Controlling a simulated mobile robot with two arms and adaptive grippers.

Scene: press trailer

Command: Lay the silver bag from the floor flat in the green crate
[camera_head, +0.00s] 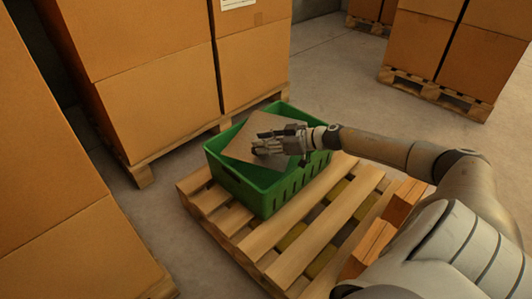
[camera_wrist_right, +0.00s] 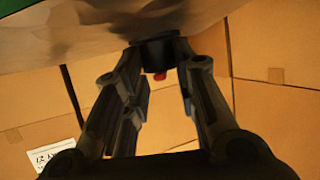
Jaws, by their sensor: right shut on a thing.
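The green crate (camera_head: 257,193) stands on a wooden pallet in the head view. The silver bag (camera_head: 243,146) looks brownish-grey and flat. It is at the crate's opening, tilted, with its upper left end raised over the far rim. My right gripper (camera_head: 268,146) is over the crate, shut on the bag and covering part of its right side. In the right wrist view the bag (camera_wrist_right: 90,42) fills the top, and the fingers (camera_wrist_right: 160,50) reach its edge. A green strip of the crate (camera_wrist_right: 66,20) shows at the upper left. My left gripper is not in view.
The pallet (camera_head: 290,262) carries the crate, with bare slats to its right and front. Stacked cardboard boxes (camera_head: 150,75) stand close behind the crate, and another stack (camera_head: 45,240) is at the left. More boxes (camera_head: 460,50) stand at the back right. Bare floor (camera_head: 345,85) lies between stacks.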

